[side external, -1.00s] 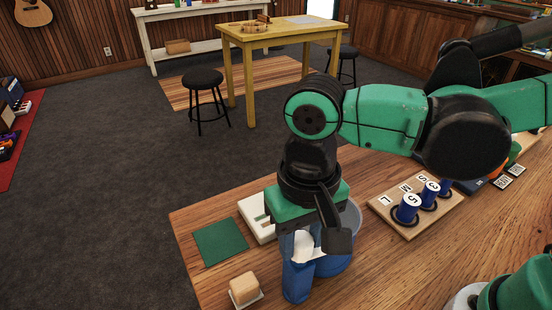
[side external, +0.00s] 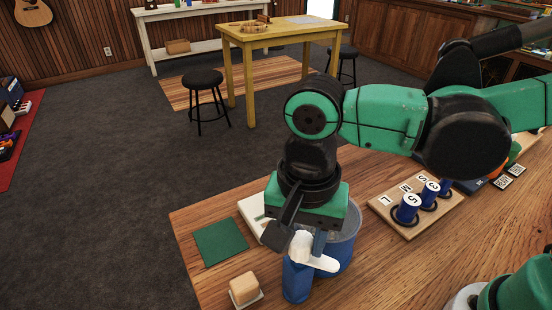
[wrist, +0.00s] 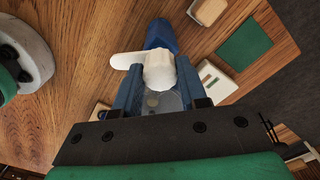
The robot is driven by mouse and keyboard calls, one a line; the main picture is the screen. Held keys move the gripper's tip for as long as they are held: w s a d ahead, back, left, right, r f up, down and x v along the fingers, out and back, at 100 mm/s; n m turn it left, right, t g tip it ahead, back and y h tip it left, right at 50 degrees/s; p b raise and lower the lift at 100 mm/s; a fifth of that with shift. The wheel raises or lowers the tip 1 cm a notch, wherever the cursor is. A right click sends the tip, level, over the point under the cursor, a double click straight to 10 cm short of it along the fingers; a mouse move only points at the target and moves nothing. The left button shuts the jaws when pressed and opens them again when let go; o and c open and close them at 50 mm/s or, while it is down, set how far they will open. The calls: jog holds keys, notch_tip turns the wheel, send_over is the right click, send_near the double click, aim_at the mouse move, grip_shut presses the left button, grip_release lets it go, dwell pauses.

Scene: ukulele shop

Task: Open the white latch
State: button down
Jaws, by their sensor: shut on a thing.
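The white latch (side external: 322,263) is a rounded knob with a flat lever, set on a blue post (side external: 295,284) at the front of the wooden table. In the side view its lever points right. In the wrist view the white latch (wrist: 158,72) sits between the two blue fingers of my gripper (wrist: 159,78), its lever sticking out to the left past one finger. My gripper (side external: 306,245) points down and is shut on the knob. The camera arm on my wrist and the fingers hide part of the knob in the side view.
A blue round container (side external: 346,246) stands close behind the post. A tan block (side external: 243,288) on a white base, a green mat (side external: 220,243) and a white tray (side external: 250,214) lie to the left. A peg board (side external: 401,224) with blue cylinders is to the right.

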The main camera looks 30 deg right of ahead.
aim_at(302, 238)
dwell(0.4)
jog(key=shift+c, duration=2.4)
grip_release()
jog(key=shift+r, duration=2.85)
jog(key=w+d+n+t, duration=0.1)
jog(key=d, duration=0.2)
jog(key=w+d+f+n+t, duration=0.1)
jog(key=d, duration=0.2)
jog(key=w+d+n+t+y, duration=0.1)
jog(key=d, duration=0.2)
jog(key=shift+w+f+n, duration=0.3)
jog(key=shift+f+n, duration=0.05)
jog(key=shift+n, duration=0.05)
jog(key=d+f+n+t+h, duration=0.1)
jog(key=d+n+t, duration=0.3)
jog(key=d, duration=0.5)
jog(key=shift+w+f+n, duration=0.4)
jog(key=shift+w+n, duration=0.05)
jog(key=shift+n, duration=0.15)
